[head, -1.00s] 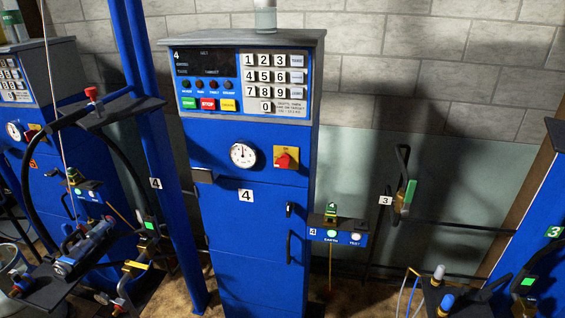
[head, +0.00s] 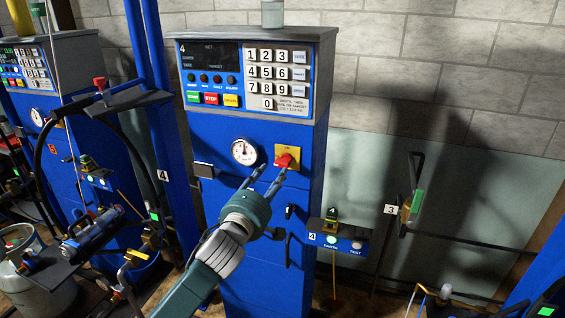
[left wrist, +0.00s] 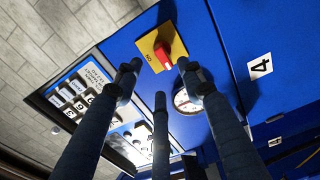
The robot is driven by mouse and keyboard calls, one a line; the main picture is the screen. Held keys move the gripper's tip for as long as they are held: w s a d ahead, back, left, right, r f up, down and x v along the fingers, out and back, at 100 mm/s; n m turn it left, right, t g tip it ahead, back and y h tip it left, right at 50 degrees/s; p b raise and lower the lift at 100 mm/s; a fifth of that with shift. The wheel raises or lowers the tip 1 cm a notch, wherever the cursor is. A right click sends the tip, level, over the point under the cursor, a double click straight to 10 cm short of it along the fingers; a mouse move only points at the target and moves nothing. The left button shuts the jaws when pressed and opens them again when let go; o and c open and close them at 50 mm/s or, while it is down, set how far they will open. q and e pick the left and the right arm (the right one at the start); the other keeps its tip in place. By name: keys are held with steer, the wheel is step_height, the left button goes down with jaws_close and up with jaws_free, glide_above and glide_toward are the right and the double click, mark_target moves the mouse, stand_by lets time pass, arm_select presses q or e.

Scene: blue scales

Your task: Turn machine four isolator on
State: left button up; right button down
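Machine four is a blue cabinet (head: 245,215) with a keypad panel at its top. Its isolator is a red rotary knob (head: 285,160) on a yellow plate, right of a round gauge (head: 244,152). My left gripper (head: 268,176) is at the cabinet front, with its fingers apart just below and left of the knob. In the left wrist view the red knob (left wrist: 162,56) lies between and beyond the spread fingertips (left wrist: 158,80), with nothing held. Whether any fingertip touches the plate or knob, I cannot tell. My right gripper is not in view.
A small shelf (head: 338,240) with earth and test fittings juts out right of the cabinet. Blue posts (head: 165,120), a black hose and a bracket with a valve stand to the left. A grey gas cylinder (head: 35,270) is at lower left.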

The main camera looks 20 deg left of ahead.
mark_target(281, 164)
arm_select(q)
steer(key=w+p, duration=0.2)
steer(key=w, duration=0.7)
steer(key=shift+w+d, duration=0.1)
steer(key=shift+w, duration=0.05)
steer(key=shift+f, duration=0.1)
jaws_close()
